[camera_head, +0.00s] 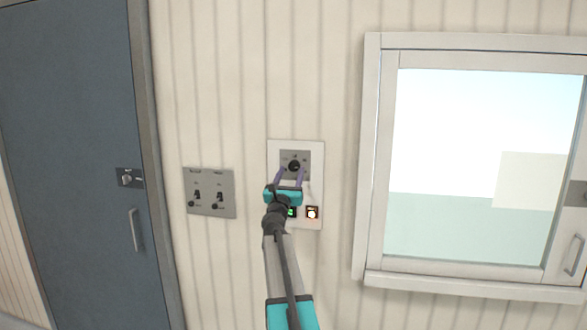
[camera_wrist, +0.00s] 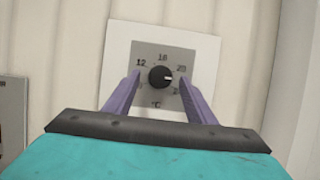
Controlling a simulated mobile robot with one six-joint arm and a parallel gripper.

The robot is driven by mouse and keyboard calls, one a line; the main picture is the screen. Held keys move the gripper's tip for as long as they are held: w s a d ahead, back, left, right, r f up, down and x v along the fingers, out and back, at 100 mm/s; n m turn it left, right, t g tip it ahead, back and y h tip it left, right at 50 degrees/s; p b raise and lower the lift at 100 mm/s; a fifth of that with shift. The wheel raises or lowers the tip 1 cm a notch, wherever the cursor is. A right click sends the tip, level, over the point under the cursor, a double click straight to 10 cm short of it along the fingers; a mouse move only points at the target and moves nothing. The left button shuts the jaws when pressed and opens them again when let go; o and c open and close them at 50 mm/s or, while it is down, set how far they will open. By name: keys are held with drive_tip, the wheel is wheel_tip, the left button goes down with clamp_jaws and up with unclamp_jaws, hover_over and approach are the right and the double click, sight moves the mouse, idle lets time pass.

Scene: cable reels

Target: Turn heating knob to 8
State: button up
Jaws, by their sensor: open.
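The heating knob (camera_head: 294,166) is a round black dial on a grey plate in the upper part of a white wall panel (camera_head: 311,148). In the wrist view the knob (camera_wrist: 160,77) has a pale pointer mark facing right. Its dial shows 12 at upper left, a number like 16 or 18 at top and 20 at upper right; the lower markings are hidden or unclear. My gripper (camera_head: 290,175) is open, its two purple fingers one on each side of the knob. It also shows in the wrist view (camera_wrist: 160,92). I cannot tell whether either finger touches the knob.
Below the knob, the panel has a green-lit element (camera_head: 292,212) and an orange-lit switch (camera_head: 312,213). A grey switch plate (camera_head: 209,180) is on the wall to the left. A blue door (camera_head: 75,150) stands further left, and a window (camera_head: 450,140) is at right.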

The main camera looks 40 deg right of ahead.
sight(294, 166)
drive_tip(key=shift+p+x, duration=0.3)
drive_tip(key=shift+x, duration=0.75)
drive_tip(key=c, duration=1)
drive_tip(key=shift+d+r, duration=0.1)
